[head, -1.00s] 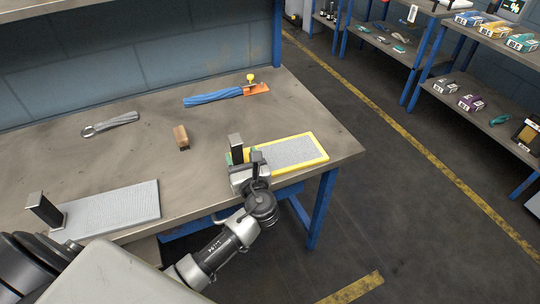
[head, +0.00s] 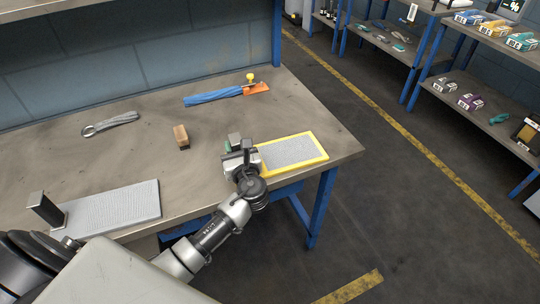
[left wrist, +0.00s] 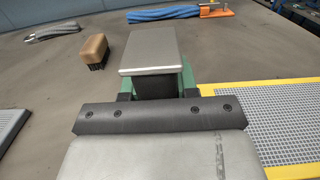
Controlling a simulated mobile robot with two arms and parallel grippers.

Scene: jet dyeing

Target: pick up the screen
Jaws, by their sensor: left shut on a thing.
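The screen (head: 292,152), a grey mesh panel in a yellow frame, lies near the table's right front corner. It also shows at the right of the left wrist view (left wrist: 285,122). At its left end stands a post-like handle (left wrist: 153,55) with a flat grey metal top and green parts beside it. My left gripper (head: 238,152) is at this end, shut on the handle. The gripper's body hides the lower handle and the frame's left end. The panel looks flat; I cannot tell whether it touches the table. My right gripper is not in view.
A grey ribbed panel (head: 110,211) with a similar post lies at the front left. A wooden brush (head: 181,136), a grey strap-like item (head: 110,124) and a blue bundle (head: 212,97) by an orange piece (head: 257,88) lie further back. Stocked shelves (head: 478,100) stand right.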

